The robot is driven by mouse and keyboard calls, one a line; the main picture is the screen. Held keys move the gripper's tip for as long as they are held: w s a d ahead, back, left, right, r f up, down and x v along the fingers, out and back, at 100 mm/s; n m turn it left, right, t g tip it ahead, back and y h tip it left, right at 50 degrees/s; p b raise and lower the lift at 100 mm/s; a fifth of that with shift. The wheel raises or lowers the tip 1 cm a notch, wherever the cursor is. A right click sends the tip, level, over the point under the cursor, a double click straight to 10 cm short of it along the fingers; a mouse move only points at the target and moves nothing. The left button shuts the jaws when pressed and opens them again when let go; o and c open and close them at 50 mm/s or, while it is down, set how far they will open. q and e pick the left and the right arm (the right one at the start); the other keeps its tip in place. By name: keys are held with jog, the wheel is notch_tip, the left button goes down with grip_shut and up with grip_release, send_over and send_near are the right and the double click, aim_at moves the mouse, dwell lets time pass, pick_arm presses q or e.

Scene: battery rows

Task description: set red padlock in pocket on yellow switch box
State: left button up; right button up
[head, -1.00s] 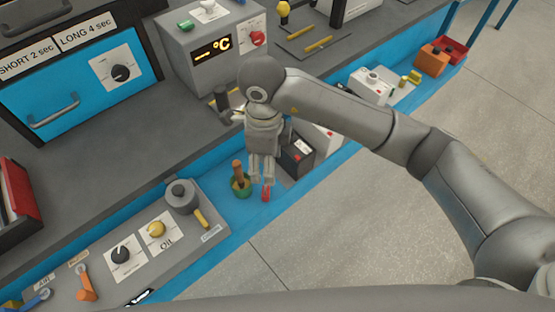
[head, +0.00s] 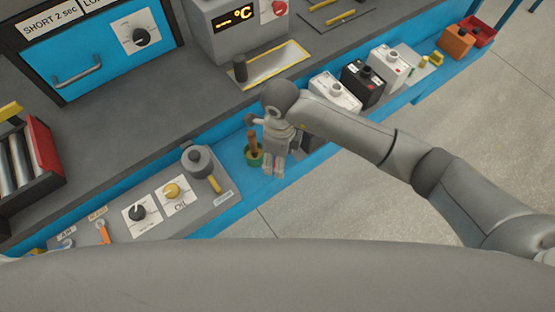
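My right gripper (head: 273,170) points down over the blue ledge, beside a small green pot (head: 254,157) with a brown upright handle. Its fingers are small and close together; I cannot tell whether they hold anything. No red padlock can be made out clearly in the head view; it may be hidden at the fingertips. A yellow knob (head: 172,190) sits on a white plate marked "Oil" on the grey panel to the left. I cannot make out a pocket there. My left gripper is not in view.
A grey round part with a yellow lever (head: 198,160) stands between the Oil plate and the pot. A black knob (head: 137,213) is left of it. White and black boxes (head: 362,82) line the ledge to the right. The grey worktop behind has free room.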

jog(key=shift+f, duration=0.15)
jog(key=c, duration=1.2)
